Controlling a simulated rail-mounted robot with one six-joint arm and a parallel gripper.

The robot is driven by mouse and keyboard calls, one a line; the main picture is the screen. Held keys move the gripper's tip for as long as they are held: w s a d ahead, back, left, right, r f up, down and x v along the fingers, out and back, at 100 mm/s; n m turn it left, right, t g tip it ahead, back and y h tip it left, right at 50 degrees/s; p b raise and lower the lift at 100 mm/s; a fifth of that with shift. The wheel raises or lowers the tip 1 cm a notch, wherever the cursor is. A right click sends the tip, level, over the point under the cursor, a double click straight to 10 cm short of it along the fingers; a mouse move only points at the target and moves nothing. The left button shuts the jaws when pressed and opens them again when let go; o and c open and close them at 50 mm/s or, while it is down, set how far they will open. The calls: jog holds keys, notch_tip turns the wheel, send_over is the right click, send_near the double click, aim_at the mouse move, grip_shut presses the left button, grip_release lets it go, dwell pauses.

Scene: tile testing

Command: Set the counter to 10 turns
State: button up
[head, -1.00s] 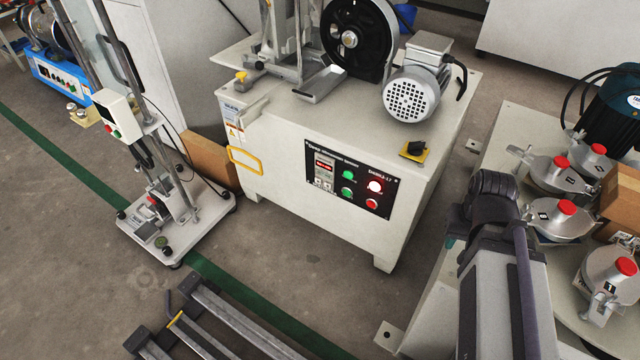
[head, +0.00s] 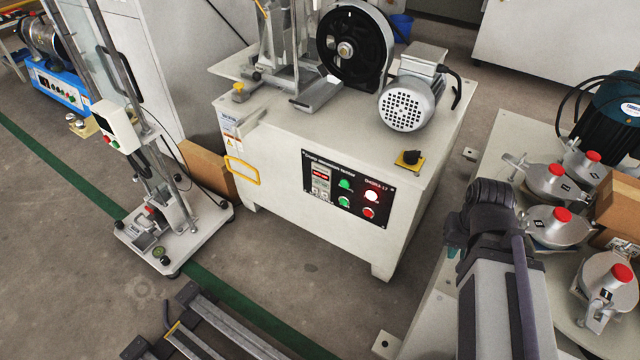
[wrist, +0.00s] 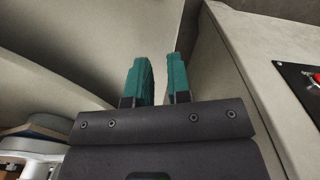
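The counter (head: 321,173) is a small unit with a red lit display and small buttons under it, too small to read. It sits at the left of the black control panel (head: 335,207) on the front of the white machine (head: 300,135). Two green buttons (head: 345,184), a bright lamp (head: 371,195) and a red button (head: 368,212) are beside it. My gripper (wrist: 160,78) has two teal fingers with an empty gap between them. In the head view it is mostly hidden behind my arm, right of the machine. The panel's edge (wrist: 299,82) shows at the right of the wrist view.
A yellow-and-black switch (head: 409,160) is on the machine's top right corner. A yellow handle (head: 242,171) sticks out at its left. A bench (head: 510,135) with red-capped metal jars (head: 555,180) stands at the right.

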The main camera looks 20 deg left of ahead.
grip_shut()
dwell(1.4)
